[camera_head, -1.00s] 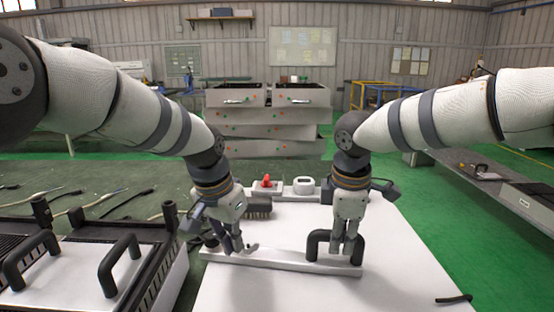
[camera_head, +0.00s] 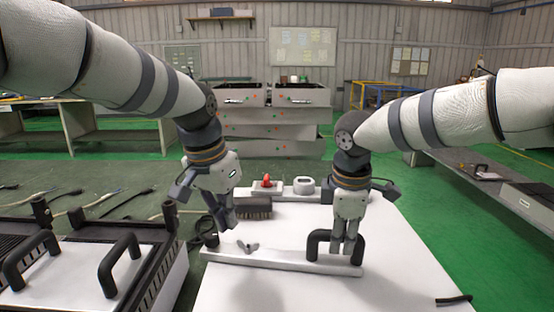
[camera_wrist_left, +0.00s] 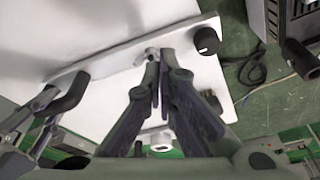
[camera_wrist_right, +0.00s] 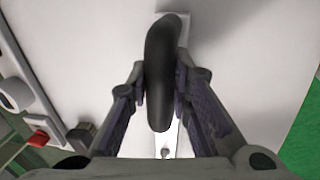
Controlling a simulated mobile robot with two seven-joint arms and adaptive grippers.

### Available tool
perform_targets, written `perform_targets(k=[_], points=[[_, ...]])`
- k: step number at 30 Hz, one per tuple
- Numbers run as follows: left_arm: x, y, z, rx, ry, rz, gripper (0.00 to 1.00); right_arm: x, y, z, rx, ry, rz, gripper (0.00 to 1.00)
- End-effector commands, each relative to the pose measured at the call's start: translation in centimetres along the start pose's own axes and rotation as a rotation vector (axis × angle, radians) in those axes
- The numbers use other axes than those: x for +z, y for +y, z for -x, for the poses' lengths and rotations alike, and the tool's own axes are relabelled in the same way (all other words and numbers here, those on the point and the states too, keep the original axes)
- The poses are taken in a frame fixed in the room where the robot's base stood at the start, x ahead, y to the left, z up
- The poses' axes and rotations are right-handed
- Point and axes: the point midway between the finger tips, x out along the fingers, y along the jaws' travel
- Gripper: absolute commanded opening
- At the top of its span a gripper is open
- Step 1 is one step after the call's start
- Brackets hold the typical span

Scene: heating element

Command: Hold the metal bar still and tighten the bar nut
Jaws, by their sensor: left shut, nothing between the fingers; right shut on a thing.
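The metal bar (camera_head: 275,261) lies across the white tabletop, with a black arched handle (camera_head: 319,243) near its right end. A grey wing nut (camera_head: 248,247) sits on the bar's left part; it also shows in the left wrist view (camera_wrist_left: 150,52). My left gripper (camera_head: 230,229) is shut and empty, above and slightly left of the nut, apart from it. My right gripper (camera_head: 346,250) is shut on the black handle, with a finger on each side in the right wrist view (camera_wrist_right: 161,75). The fingers hide part of the handle.
A black brush (camera_head: 258,208), a base with a red knob (camera_head: 267,183) and a white ring-like part (camera_head: 304,186) stand behind the bar. A tray with black handles (camera_head: 119,264) is at left.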

Motion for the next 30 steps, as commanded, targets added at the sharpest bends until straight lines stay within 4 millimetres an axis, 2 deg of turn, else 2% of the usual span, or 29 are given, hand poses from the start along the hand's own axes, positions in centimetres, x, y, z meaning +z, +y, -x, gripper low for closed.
perform_targets(k=[6, 18, 23, 30], points=[[0.2, 3.1, 0.8, 0.000, -0.003, -0.002, 0.00, 0.0, -0.1, -0.1, -0.001, -0.002, 0.002, 0.00], [1.6, 3.1, -4.7, 0.001, -0.003, 0.000, 0.00, 0.0, 0.0, -0.1, -0.001, -0.001, 0.001, 0.00], [1.8, 3.1, -5.7, 0.001, -0.002, 0.000, 0.00, 0.0, 0.0, -0.1, -0.001, -0.002, 0.001, 0.00], [1.8, 3.1, -5.8, 0.000, -0.001, 0.000, 0.00, 0.0, 0.0, -0.1, -0.001, -0.002, 0.001, 0.00]])
